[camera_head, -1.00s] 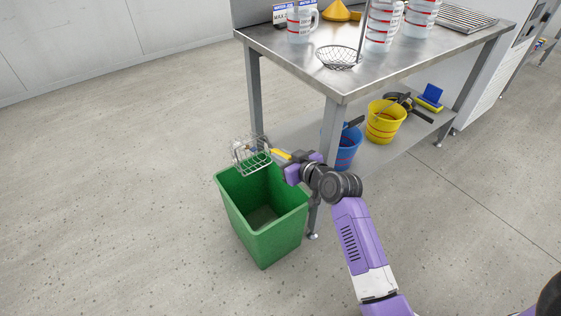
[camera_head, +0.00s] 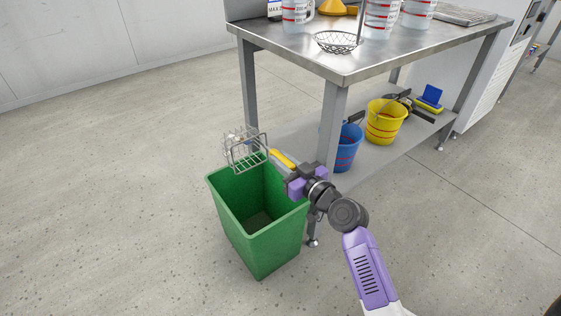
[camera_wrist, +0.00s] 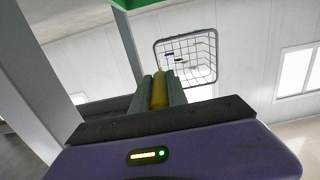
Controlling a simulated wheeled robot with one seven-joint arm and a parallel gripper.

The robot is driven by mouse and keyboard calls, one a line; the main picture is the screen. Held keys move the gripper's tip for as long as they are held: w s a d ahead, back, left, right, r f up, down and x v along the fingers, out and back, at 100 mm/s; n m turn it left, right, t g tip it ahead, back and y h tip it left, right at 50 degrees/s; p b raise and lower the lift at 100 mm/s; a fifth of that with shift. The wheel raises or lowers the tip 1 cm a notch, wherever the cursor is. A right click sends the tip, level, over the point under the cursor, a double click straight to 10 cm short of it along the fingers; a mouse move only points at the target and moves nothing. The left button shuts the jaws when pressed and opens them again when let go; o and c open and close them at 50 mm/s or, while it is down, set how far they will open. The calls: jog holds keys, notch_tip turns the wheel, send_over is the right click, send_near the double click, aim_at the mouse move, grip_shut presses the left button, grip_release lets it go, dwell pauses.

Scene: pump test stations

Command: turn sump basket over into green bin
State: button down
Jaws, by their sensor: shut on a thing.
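The sump basket (camera_head: 246,150) is a small wire cage with a yellow handle (camera_head: 283,158). My gripper (camera_head: 291,168) is shut on the handle. The basket is tilted and hangs above the far rim of the green bin (camera_head: 262,235), which stands open on the floor. In the wrist view the handle (camera_wrist: 160,90) sits between the fingers, with the basket mesh (camera_wrist: 190,48) beyond it. Small dark and yellowish bits show in the mesh, too small to name. The visible bin floor looks bare.
A steel table (camera_head: 350,62) stands just right of the bin, its front leg (camera_head: 333,125) close to my gripper. A round wire basket (camera_head: 337,42) and jugs stand on top. A blue bucket (camera_head: 347,150) and yellow bucket (camera_head: 384,125) stand on the lower shelf. Floor at left is clear.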

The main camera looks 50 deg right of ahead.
jog(key=shift+s+a+f+t, duration=0.15)
jog(key=shift+s+f+t, duration=0.2)
jog(key=shift+f+t, duration=0.35)
jog(key=shift+s+f+t+h, duration=0.1)
jog(key=shift+s+t+h, duration=0.05)
jog(key=shift+t+h, duration=0.15)
jog(key=t+p, duration=0.1)
jog(key=p, duration=0.1)
jog(key=shift+p, duration=0.3)
jog(key=r+g+p, duration=0.1)
jog(key=p, duration=0.5)
jog(key=shift+r+g+p, duration=0.2)
jog(key=shift+g+p, duration=0.1)
jog(key=shift+p, duration=0.5)
jog(key=shift+f+g, duration=0.15)
jog(key=shift+g, duration=0.15)
